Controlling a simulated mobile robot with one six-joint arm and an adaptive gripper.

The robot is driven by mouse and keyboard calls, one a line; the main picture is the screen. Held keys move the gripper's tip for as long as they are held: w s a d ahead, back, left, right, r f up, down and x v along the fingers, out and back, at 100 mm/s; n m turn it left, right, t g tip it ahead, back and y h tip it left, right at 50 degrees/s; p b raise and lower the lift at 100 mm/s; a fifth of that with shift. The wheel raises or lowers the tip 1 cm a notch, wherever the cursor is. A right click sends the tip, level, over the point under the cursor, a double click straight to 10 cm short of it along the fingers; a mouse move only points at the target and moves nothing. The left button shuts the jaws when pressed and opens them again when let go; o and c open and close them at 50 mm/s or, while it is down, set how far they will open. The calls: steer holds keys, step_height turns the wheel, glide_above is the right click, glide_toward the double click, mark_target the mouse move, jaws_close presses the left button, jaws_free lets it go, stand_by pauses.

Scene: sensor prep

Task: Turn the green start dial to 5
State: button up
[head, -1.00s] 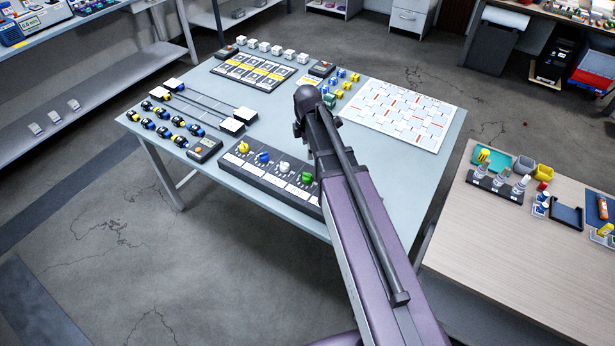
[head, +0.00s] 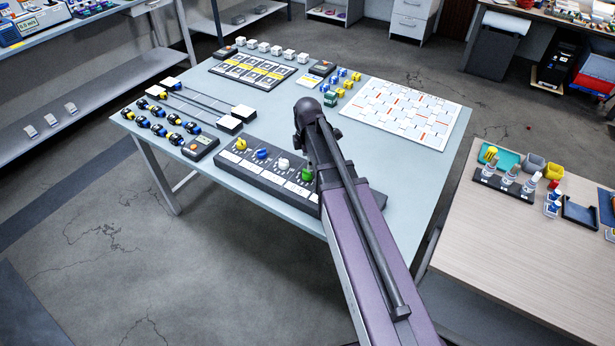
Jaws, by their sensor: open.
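The green start dial (head: 306,174) sits at the right of the row of dials on a dark control panel (head: 228,160) along the table's front edge. My arm covers its right side, and its pointer setting is too small to read. A yellow dial (head: 240,145), a blue dial (head: 261,154) and a white dial (head: 284,163) stand to its left. White label plates lie in front of the dials. My arm reaches up from the bottom right across the panel's right part. My gripper does not show; it is hidden behind the arm or out of sight.
The grey-blue table (head: 290,217) also holds a small device (head: 201,147), black slide rails (head: 198,104), a grid tray (head: 252,70) and a patterned white board (head: 398,115). A wooden table (head: 500,260) with bottles stands at the right. Floor is open at the left.

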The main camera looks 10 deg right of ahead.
mark_target(307, 174)
steer(key=shift+f+b, duration=2.45)
steer(key=shift+f, duration=0.35)
steer(key=c, duration=1.2)
